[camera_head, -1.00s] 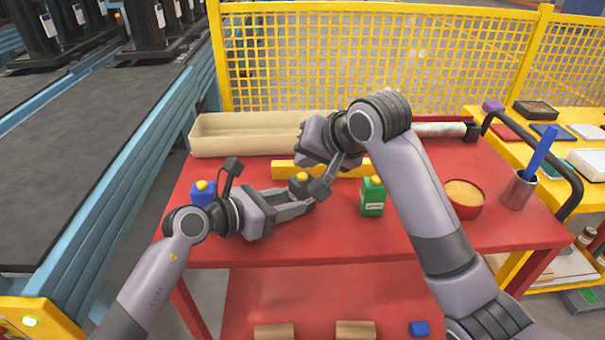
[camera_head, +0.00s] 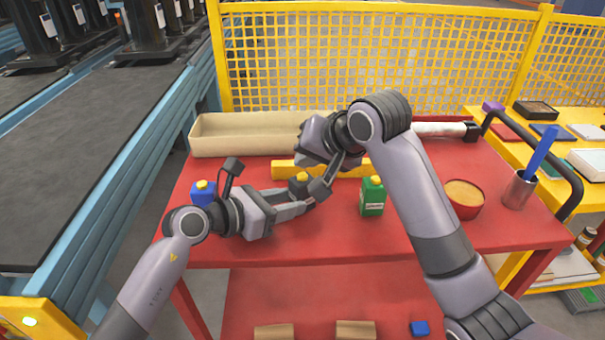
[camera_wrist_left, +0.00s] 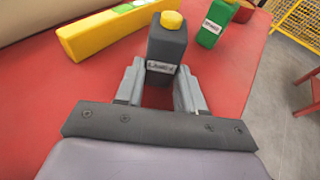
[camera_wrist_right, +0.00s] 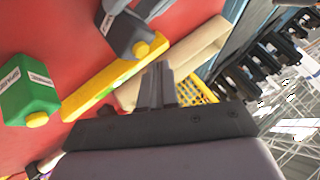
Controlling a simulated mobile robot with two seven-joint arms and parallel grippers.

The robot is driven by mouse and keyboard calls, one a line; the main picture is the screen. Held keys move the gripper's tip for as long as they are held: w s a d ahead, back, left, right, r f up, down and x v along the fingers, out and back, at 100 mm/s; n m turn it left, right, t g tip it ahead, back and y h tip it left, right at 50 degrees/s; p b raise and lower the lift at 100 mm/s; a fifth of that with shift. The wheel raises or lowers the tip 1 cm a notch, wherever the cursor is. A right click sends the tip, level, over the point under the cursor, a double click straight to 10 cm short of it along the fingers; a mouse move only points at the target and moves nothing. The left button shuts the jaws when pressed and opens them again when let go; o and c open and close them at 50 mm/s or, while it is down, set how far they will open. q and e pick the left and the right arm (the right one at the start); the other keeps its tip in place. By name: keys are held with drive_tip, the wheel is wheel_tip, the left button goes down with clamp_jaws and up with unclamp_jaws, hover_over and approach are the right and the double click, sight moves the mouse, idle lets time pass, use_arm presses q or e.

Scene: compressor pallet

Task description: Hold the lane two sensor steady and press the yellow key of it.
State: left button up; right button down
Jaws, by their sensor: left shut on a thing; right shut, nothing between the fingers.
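The lane two sensor is a dark grey box (camera_head: 299,187) with a yellow key (camera_head: 302,176) on top. My left gripper (camera_head: 308,206) is shut around its sides, and it stands upright on the red table. In the left wrist view the sensor (camera_wrist_left: 166,48) sits between both fingers, its white label facing me and its yellow key (camera_wrist_left: 171,20) uncovered. My right gripper (camera_head: 319,190) is shut and empty, its tips close beside the sensor's top. In the right wrist view the key (camera_wrist_right: 141,49) shows just beyond the fingertips (camera_wrist_right: 158,75); I cannot tell whether they touch.
A green box (camera_head: 373,197) with a yellow top stands to the right, a blue one (camera_head: 203,192) to the left. A yellow bar (camera_head: 284,169) lies behind the sensor, and a beige tray (camera_head: 250,139) behind that. A red bowl (camera_head: 464,200) stands further right.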

sight(306, 181)
drive_tip(key=shift+f, duration=0.1)
drive_tip(key=shift+f, duration=0.35)
drive_tip(key=shift+f, duration=0.5)
idle(2.2)
drive_tip(key=shift+r, duration=0.95)
wheel_tip(306, 181, up, 5)
idle(0.4)
